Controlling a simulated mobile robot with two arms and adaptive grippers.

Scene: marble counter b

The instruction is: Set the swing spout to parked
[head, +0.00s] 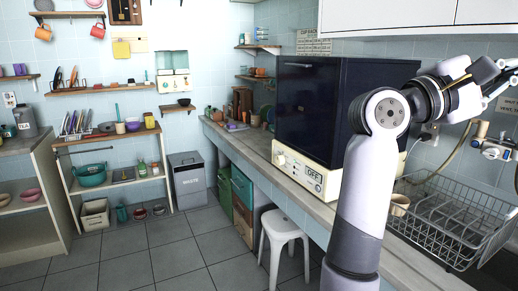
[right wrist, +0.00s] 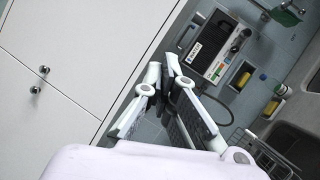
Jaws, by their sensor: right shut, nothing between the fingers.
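I cannot make out a swing spout for certain in either view. A pale wall fitting with a blue-marked knob (head: 492,152) is at the right edge of the head view, and its right part is cut off. My right gripper (head: 503,80) is above it in that picture, close to the wall and partly out of frame. In the right wrist view the right gripper (right wrist: 164,68) has its fingertips together, with nothing held. My left gripper is not in view.
A wire dish rack (head: 450,215) with a tan mug (head: 399,205) stands below my right arm. A large dark-fronted appliance (head: 305,105) is to its left. White cabinets (right wrist: 75,60) fill the left of the wrist view. A white stool (head: 283,235) is by the counter.

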